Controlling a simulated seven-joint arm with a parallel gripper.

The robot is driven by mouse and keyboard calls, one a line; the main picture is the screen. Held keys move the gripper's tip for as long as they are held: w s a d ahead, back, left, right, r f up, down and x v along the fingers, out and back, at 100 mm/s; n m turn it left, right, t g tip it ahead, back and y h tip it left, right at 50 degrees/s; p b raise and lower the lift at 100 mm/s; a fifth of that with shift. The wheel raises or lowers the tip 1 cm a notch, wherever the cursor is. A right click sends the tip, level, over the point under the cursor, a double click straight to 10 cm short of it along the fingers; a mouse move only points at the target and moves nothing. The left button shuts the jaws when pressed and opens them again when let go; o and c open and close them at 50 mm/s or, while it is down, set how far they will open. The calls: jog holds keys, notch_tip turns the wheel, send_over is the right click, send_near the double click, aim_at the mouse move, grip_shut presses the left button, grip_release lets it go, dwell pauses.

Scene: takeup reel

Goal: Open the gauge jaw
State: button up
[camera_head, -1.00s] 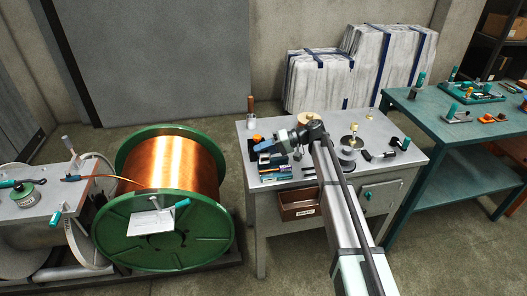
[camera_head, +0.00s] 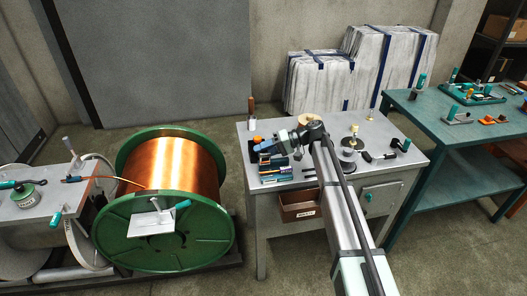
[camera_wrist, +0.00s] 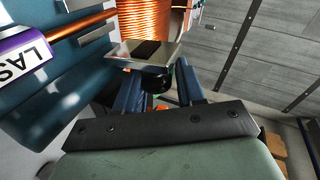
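My gripper (camera_head: 272,152) is over the left part of the grey bench, close above a small dark blue device (camera_head: 277,174). In the wrist view my gripper (camera_wrist: 160,88) has its two blue fingers apart, with a dark rounded part (camera_wrist: 156,78) showing between or just beyond them. I cannot tell whether they touch it. A metal block with a dark slot (camera_wrist: 146,50) lies just ahead of the fingers, below a copper coil (camera_wrist: 152,22). A blue body with a purple-edged "LAS" label (camera_wrist: 25,55) is at the left. I cannot make out the gauge jaw for certain.
The grey bench (camera_head: 375,135) carries small tools, a brass-topped stand (camera_head: 353,142) and an open drawer (camera_head: 299,206). A large green-flanged copper reel (camera_head: 170,170) stands left of it. A teal table (camera_head: 420,105) is at the right.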

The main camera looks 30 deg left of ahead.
jog(key=v, duration=1.3)
jog(key=shift+w+d, duration=0.25)
jog(key=shift+d, duration=0.05)
jog(key=shift+r, duration=0.15)
